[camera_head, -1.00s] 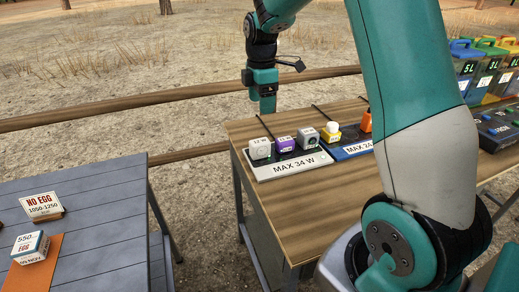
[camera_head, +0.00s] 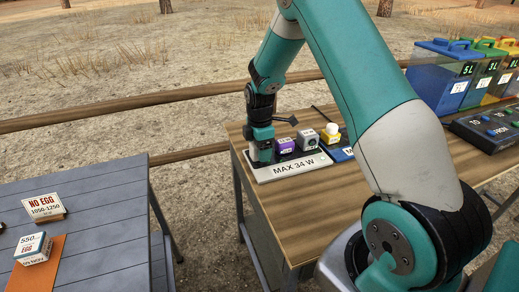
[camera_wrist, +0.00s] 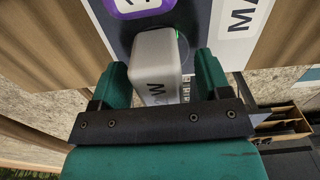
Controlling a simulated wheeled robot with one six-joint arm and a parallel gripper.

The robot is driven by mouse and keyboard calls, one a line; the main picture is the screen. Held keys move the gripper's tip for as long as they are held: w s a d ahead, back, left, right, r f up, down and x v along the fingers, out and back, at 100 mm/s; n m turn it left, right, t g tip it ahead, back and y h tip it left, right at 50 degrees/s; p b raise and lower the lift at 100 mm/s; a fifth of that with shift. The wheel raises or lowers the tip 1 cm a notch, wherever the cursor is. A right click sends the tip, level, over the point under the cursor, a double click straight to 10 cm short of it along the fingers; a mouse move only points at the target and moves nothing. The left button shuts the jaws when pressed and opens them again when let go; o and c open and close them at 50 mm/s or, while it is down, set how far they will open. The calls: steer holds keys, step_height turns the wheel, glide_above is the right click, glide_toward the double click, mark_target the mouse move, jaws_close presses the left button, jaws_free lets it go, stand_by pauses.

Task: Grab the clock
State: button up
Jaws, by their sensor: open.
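My gripper (camera_head: 261,154) is low over the left end of the white "MAX 34 W" board on the wooden table. In the wrist view, its two fingers (camera_wrist: 160,64) stand apart, one on each side of a white block (camera_wrist: 157,48) with a label ending in "W". I cannot tell whether they touch it. The gripper hides this block in the head view. A round face showed on its front earlier, so it may be the clock. Beside it on the board are a purple block (camera_head: 285,145) and a grey block with a dark round face (camera_head: 308,138).
A yellow item with a white top (camera_head: 330,133) stands on a blue board to the right. Coloured containers (camera_head: 442,75) and a dark panel (camera_head: 490,130) lie further right. A grey table (camera_head: 95,210) with a "NO EGG" sign (camera_head: 43,205) is at the left.

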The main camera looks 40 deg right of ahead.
steer(key=shift+f, duration=0.2)
steer(key=c, duration=1)
steer(key=shift+c, duration=0.3)
steer(key=shift+r, duration=0.15)
